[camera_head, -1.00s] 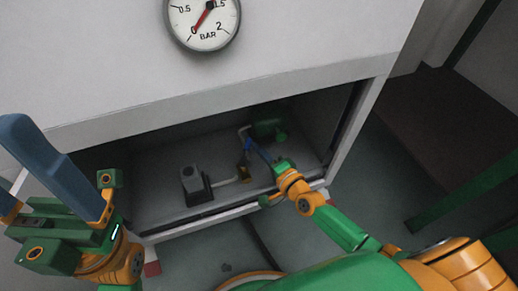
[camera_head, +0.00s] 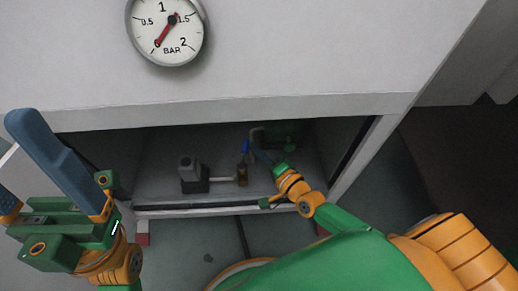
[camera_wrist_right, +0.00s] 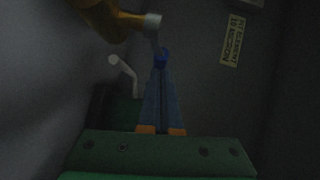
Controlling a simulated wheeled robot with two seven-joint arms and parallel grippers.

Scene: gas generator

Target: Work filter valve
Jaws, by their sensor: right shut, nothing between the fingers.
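The filter valve's blue handle (camera_head: 246,147) shows inside the open cabinet bay, above a brass-coloured body (camera_head: 242,174) on a pale pipe. In the right wrist view the blue handle (camera_wrist_right: 162,57) is at the fingertips. I cannot tell whether they touch it. The brass-coloured fitting (camera_wrist_right: 118,18) is above and left of it. My right gripper (camera_head: 257,152) reaches into the bay, just right of the handle, its fingers shut together with nothing between them. My left gripper (camera_head: 14,155) is outside the bay at the left, its blue fingers spread apart and empty.
A pressure gauge (camera_head: 166,32) on the cabinet front has its red needle at about 0. A grey block-like unit (camera_head: 192,175) stands left of the valve. A dark green part (camera_head: 285,134) lies behind my right gripper. A yellow label (camera_wrist_right: 233,40) is on the wall.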

